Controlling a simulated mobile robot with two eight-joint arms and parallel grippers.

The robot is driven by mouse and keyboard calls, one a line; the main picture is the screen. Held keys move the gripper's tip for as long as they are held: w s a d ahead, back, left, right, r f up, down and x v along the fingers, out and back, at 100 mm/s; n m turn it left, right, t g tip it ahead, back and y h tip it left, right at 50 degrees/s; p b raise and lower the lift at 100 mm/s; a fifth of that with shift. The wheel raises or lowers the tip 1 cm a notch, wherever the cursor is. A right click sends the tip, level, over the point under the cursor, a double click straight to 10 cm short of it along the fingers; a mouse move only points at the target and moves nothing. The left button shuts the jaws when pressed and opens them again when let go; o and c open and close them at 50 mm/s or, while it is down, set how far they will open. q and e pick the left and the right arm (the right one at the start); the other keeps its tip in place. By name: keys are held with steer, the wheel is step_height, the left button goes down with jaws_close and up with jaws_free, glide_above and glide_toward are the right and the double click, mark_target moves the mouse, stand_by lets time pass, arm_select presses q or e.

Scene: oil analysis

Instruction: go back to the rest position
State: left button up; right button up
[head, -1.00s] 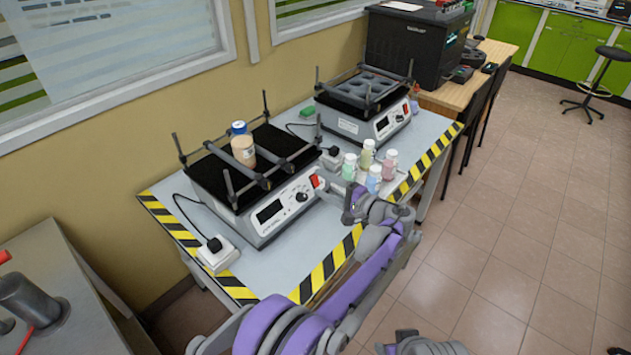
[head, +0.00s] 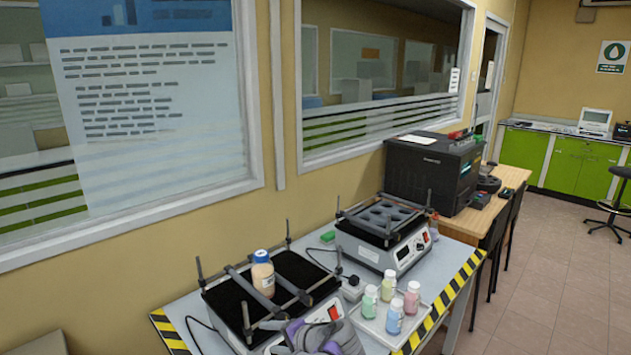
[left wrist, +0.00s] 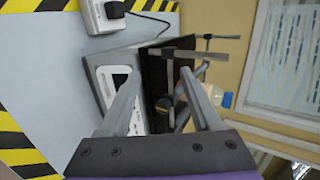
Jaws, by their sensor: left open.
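My left gripper (head: 316,338) shows at the bottom edge of the head view, partly cut off, in front of the near shaker. In the left wrist view its two grey fingers stand apart with nothing held between them (left wrist: 160,88). The near shaker (head: 235,290) has a black platform with clamp bars; it also shows beyond the fingers in the left wrist view (left wrist: 152,75). A blue-capped bottle of tan liquid (head: 263,275) stands upright on that platform between the bars. My right gripper is not in view.
A tray (head: 372,328) holds several small bottles with coloured contents, right of the near shaker. A second shaker (head: 383,238) stands behind it. The table edge has yellow-black tape (head: 448,296). A black machine (head: 432,170) sits on a wooden table.

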arm_select(q)
steer(key=s+a+n+g+h+p, duration=0.15)
steer(key=s+a, duration=0.25)
steer(key=s, duration=0.4)
steer(key=s+a+n+g+h+p, duration=0.1)
steer(key=s+a+n+h, duration=0.15)
steer(key=s+a, duration=0.4)
steer(key=s+d+f+n+h, duration=0.1)
steer(key=s+f+n+h, duration=0.1)
steer(key=s, duration=0.6)
steer(key=s+d+f+n+h+p, duration=0.1)
steer(key=s+f+n+h, duration=0.1)
steer(key=s, duration=0.5)
steer(key=shift+s+d+h, duration=0.3)
steer(key=shift+s+h, duration=0.1)
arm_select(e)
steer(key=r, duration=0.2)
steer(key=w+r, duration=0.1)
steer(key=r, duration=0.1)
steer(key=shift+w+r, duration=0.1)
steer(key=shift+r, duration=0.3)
arm_select(q)
steer(key=shift+t, duration=0.25)
